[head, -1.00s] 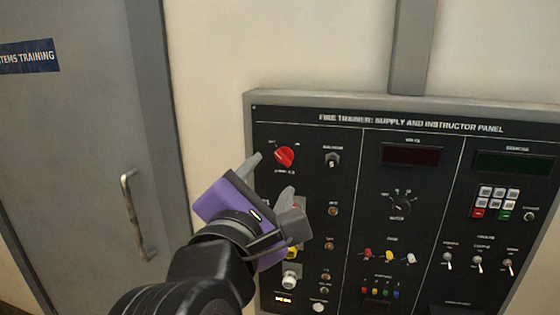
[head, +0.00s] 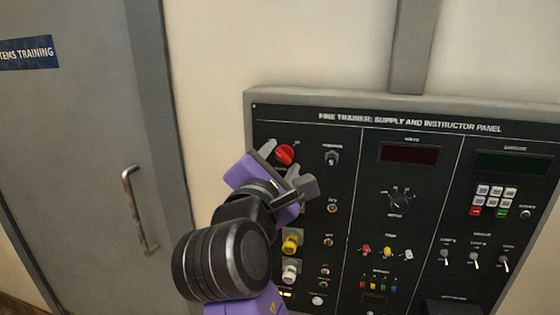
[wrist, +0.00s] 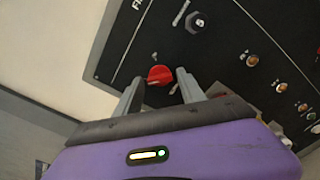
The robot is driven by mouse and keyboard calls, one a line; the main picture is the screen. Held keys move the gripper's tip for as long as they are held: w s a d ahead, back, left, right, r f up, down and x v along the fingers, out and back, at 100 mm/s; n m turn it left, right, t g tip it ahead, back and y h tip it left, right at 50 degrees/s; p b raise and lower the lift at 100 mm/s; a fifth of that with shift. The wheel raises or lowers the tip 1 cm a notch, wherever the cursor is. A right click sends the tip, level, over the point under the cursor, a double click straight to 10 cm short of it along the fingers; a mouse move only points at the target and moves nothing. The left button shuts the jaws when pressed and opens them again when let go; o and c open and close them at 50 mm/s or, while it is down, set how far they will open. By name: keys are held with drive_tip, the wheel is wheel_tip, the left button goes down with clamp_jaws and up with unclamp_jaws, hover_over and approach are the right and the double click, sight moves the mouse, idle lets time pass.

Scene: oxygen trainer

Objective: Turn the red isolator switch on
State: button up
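The red isolator switch (head: 285,154) is a round red knob at the upper left of the black panel. In the wrist view the red knob (wrist: 160,75) lies just beyond and between my two fingertips. My purple gripper (head: 281,160) is open, with its grey fingers apart on either side of the knob's lower edge. In the wrist view my gripper (wrist: 157,78) shows a clear gap between the fingers. I cannot tell whether either finger touches the knob. The knob's lower part is partly hidden by the gripper in the head view.
The panel (head: 340,135) carries a black knob (head: 332,157) right of the red one, and yellow (head: 291,243) and white (head: 290,271) connectors below. A rotary dial (head: 399,201), keypad (head: 492,200) and toggles are farther right. A grey door (head: 90,150) with a handle (head: 138,210) stands left.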

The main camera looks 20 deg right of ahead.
clamp_jaws()
drive_tip(key=shift+m, duration=0.3)
drive_tip(key=m, duration=0.3)
drive_tip(key=shift+m+p, duration=0.3)
drive_tip(key=m, duration=0.4)
drive_tip(key=shift+f+m+b, duration=0.15)
drive_tip(key=shift+m+b, duration=0.15)
drive_tip(key=shift+b, duration=0.1)
drive_tip(key=m+b, duration=0.2)
drive_tip(key=m, duration=0.3)
drive_tip(key=shift+m+b, duration=1.05)
drive_tip(key=shift+m, duration=0.95)
